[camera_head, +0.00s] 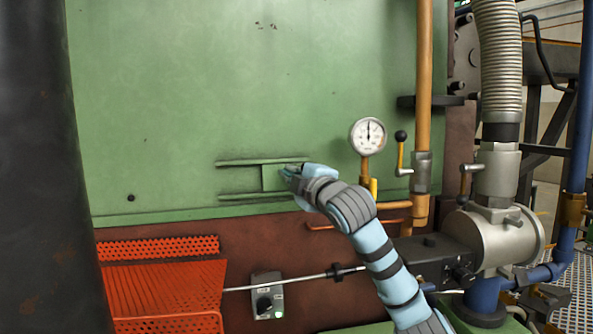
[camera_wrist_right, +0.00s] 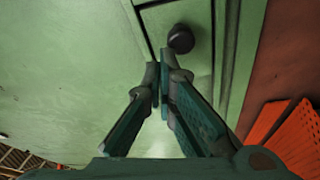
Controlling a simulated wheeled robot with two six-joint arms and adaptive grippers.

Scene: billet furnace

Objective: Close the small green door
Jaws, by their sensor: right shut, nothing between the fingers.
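The small green door (camera_head: 272,178) is a flat plate between two horizontal rails low on the large green furnace wall, in the head view. My right gripper (camera_head: 291,171) is in front of its right part and hides it. In the right wrist view the door (camera_wrist_right: 195,65) shows with a dark round knob (camera_wrist_right: 180,39). There my right gripper (camera_wrist_right: 160,72) is shut and empty, its fingertips just below the knob in the picture. I cannot tell whether they touch the door. Any opening behind the door is not visible. My left gripper is not in view.
A pressure gauge (camera_head: 368,135) on an orange pipe stands right of the door, beside a lever valve (camera_head: 401,152). An orange perforated guard (camera_head: 163,290) and a grey switch box (camera_head: 267,296) are below. The green wall (camera_head: 240,80) above the rails is clear.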

